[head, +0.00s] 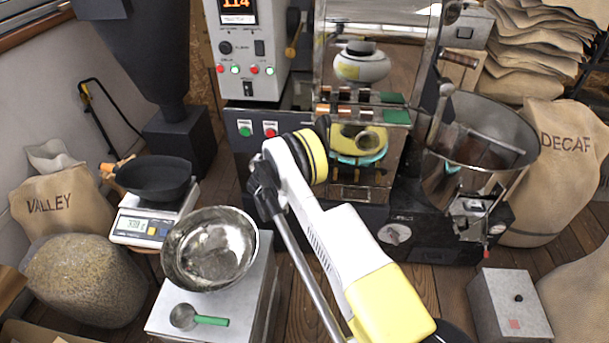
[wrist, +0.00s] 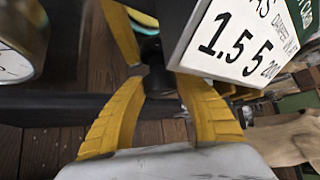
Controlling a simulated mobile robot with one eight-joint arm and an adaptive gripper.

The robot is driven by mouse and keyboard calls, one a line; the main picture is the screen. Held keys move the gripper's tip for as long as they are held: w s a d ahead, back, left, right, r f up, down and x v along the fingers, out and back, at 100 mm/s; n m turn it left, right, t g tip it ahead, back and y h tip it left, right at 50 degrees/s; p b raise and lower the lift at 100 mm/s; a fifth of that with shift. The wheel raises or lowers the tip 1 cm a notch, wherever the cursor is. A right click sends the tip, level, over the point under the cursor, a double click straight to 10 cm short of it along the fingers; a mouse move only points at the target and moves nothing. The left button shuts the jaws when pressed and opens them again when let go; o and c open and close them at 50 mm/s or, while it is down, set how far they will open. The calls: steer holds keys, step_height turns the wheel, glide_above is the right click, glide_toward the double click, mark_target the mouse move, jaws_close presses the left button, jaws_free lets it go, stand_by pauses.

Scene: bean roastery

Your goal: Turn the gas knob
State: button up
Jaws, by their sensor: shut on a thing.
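In the wrist view, the yellow fingers of my gripper (wrist: 160,92) come in from both sides onto a small dark knob (wrist: 154,78). The gripper is shut on this knob. Its front is partly covered by the fingers, so its turn angle cannot be read. A white label (wrist: 245,42) with black print, including "1.5 5", is just right of it. In the head view, my white and yellow arm reaches to the roaster (head: 435,238). The fingers and the knob cannot be made out there.
A round gauge (head: 396,234) sits on the roaster front. A steel cooling bin (head: 520,150) stands to the right. A control box (head: 247,60) with lit buttons is above. A steel bowl (head: 210,248) and a black pan (head: 153,178) on a scale (head: 140,227) are left.

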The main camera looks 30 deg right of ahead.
stand_by(0.4)
steer(key=o, duration=1.2)
steer(key=v, duration=1.2)
steer(key=shift+f, duration=0.15)
steer(key=shift+w, duration=0.1)
